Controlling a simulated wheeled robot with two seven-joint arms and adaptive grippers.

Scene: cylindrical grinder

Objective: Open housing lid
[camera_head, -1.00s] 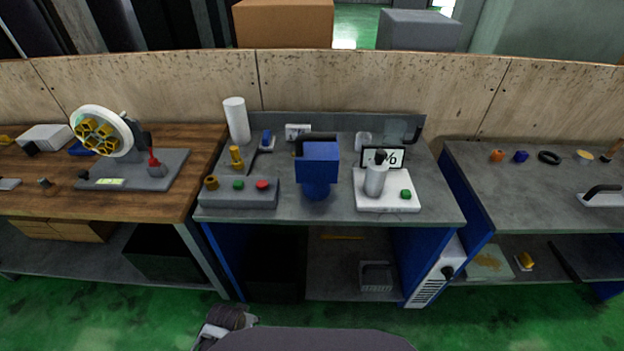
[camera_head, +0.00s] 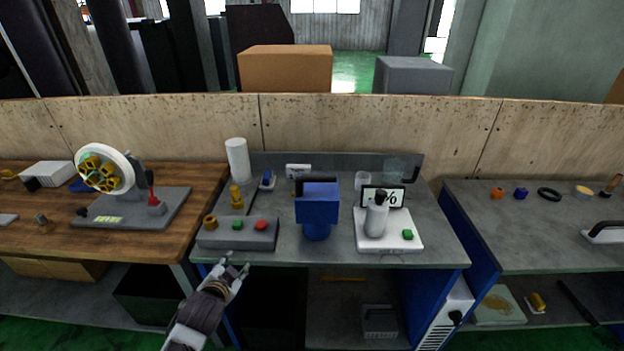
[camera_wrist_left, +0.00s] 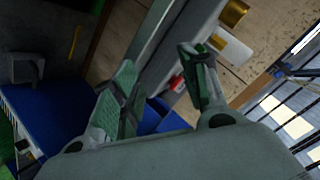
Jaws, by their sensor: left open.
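The blue housing (camera_head: 318,209) stands upright in the middle of the central bench in the head view. A black handle (camera_head: 312,180) shows at its top; the seam of a lid is too small to make out. My left gripper (camera_head: 235,266) is open and empty. It is in front of the bench's front edge, below and left of the housing, and apart from it. In the left wrist view, its two spread fingers (camera_wrist_left: 160,66) have nothing between them that they grip. My right gripper is not in view.
A grey control box (camera_head: 238,235) with green and red buttons sits close beyond my left gripper. A white scale (camera_head: 388,240) bearing a white cylinder stands right of the housing. The bench's front edge (camera_head: 340,262) is close to the gripper. A wheel machine (camera_head: 106,170) stands on the left wooden bench.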

